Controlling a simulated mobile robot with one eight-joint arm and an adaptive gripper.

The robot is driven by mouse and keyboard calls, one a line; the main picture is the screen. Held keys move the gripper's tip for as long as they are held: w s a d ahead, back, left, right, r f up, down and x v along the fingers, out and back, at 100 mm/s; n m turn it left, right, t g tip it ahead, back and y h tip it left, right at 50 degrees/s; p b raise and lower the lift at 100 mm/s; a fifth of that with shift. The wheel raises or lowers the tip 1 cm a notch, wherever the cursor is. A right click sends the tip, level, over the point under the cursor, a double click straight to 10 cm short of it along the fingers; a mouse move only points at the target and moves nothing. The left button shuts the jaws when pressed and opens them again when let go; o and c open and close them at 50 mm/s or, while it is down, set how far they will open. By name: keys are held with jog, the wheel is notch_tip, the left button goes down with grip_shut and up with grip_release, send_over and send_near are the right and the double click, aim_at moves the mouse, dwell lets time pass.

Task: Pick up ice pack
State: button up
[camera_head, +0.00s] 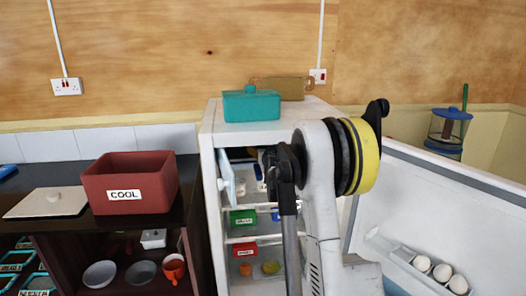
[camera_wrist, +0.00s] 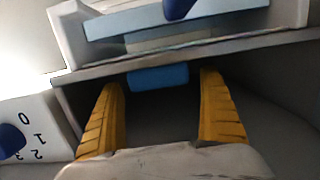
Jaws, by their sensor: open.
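A blue block (camera_wrist: 158,78), which looks like the ice pack, shows in the wrist view under the edge of a grey shelf or panel. My gripper (camera_wrist: 162,86) is open, with its yellow fingers on either side of the picture. The blue block lies between and beyond the fingertips; I cannot tell whether they touch it. In the head view my arm reaches into the upper part of the open white fridge (camera_head: 209,150), and it hides much of the inside.
A white dial panel (camera_wrist: 25,125) is close at left in the wrist view. The fridge holds a green box (camera_head: 243,217) and a red box (camera_head: 245,249) lower down. A teal lidded box (camera_head: 251,106) stands on top. A red COOL box (camera_head: 130,180) is on the dark counter.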

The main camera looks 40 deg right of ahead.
jog(key=x, duration=0.3)
jog(key=shift+w+b, duration=0.1)
jog(key=shift+b, duration=0.3)
jog(key=shift+r, duration=0.1)
jog(key=c, duration=1.5)
jog(key=shift+o, duration=0.2)
jog(key=shift+r+p, duration=0.4)
jog(key=shift+p, duration=0.3)
jog(key=f+p+v, duration=0.2)
jog(key=p+v, duration=0.2)
jog(key=v, duration=1.4)
jog(key=shift+f, duration=0.55)
